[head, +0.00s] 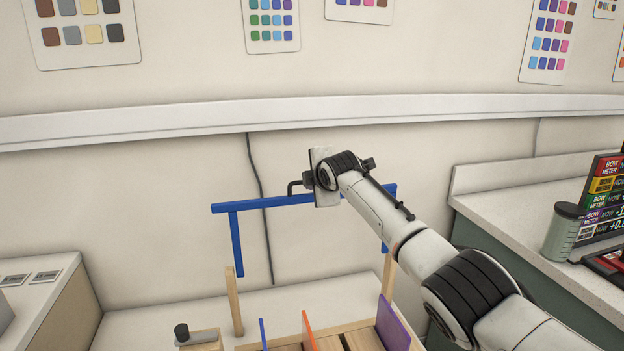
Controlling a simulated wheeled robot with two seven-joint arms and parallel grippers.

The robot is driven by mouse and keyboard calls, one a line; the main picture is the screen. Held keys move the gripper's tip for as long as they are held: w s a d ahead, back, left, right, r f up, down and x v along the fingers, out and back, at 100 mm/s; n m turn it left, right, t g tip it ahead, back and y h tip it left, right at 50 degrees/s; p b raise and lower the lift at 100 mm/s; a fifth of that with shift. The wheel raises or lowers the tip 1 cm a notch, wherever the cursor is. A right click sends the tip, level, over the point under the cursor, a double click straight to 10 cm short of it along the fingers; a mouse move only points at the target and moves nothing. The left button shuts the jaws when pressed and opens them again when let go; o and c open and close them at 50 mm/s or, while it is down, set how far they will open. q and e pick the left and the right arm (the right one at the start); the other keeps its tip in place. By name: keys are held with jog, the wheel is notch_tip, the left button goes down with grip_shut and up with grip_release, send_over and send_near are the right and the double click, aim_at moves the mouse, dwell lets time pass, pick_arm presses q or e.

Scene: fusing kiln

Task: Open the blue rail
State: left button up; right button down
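The blue rail (262,203) is a horizontal bar with a blue leg (237,245) hanging down near its left end. Its right end shows beyond my arm. Wooden posts (234,300) stand below it at left and right; I cannot tell whether the leg touches the left one. My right gripper (318,190) is at the middle of the rail, overlapping it in the picture. Its hand and wrist hide its fingertips and part of the rail, so I cannot tell if it grips. A small black hooked piece (293,187) shows just left of it. My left gripper is out of view.
Below the rail is a wooden rack with blue, orange and purple (393,325) upright panels. A small block with a dark knob (182,333) sits at its left.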

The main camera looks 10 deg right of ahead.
jog(key=shift+s+f, duration=0.2)
jog(key=shift+f, duration=0.65)
jog(key=c, duration=1.9)
grip_release()
jog(key=shift+o, duration=0.2)
jog(key=r+b+v, duration=0.1)
jog(key=v, duration=0.9)
jog(key=shift+r+b, duration=0.3)
